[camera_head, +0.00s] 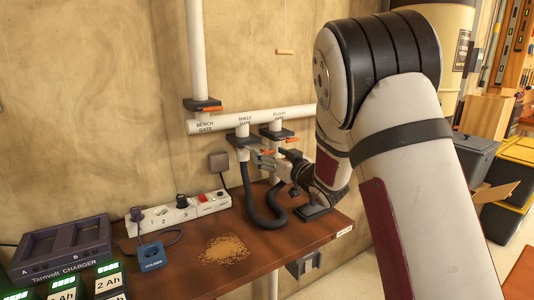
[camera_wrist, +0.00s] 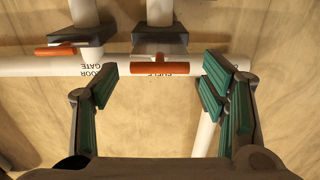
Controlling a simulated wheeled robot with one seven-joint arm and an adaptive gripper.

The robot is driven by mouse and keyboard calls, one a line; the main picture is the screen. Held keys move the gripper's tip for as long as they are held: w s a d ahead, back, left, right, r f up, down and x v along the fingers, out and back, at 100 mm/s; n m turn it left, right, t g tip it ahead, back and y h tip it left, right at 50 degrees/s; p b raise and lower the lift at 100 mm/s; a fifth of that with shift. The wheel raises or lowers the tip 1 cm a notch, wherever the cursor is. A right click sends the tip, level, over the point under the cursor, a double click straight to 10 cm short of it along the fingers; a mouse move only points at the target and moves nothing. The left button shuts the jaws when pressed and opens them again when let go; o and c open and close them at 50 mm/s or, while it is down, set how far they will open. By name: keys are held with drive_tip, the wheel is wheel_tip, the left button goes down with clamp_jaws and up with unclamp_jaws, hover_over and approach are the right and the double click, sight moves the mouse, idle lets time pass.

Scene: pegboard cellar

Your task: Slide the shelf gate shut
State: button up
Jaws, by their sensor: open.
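The shelf gate (camera_head: 241,141) is a dark slide under the white pipe, below its label. In the wrist view, the shelf gate (camera_wrist: 160,42) is upside down, with its orange T-shaped handle (camera_wrist: 160,68) facing me. My gripper (camera_head: 262,158) is close in front of the gate and partly covers it in the head view. In the wrist view, my gripper (camera_wrist: 165,82) is open, its green-padded fingers wide apart on both sides of the handle. Nothing is held, and I see no contact. Whether the handle lies within fingertip depth I cannot tell.
The floor gate (camera_head: 277,135) is close to the right of the shelf gate; the bench gate (camera_head: 202,105) is to the left. A dark hose (camera_head: 250,205) hangs below. A power strip (camera_head: 180,213), charger (camera_head: 62,248) and sawdust pile (camera_head: 224,249) are on the bench (camera_head: 190,268).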

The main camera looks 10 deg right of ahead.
sight(261, 149)
drive_tip(key=shift+x, duration=1.25)
clamp_jaws()
drive_tip(key=b+x, duration=0.3)
drive_tip(key=x, duration=0.2)
drive_tip(key=shift+w+f, duration=0.15)
drive_tip(key=shift+w, duration=0.05)
drive_tip(key=shift+w+a+r, duration=0.15)
drive_tip(key=shift+w+r, duration=0.05)
unclamp_jaws()
drive_tip(key=shift+f, duration=0.1)
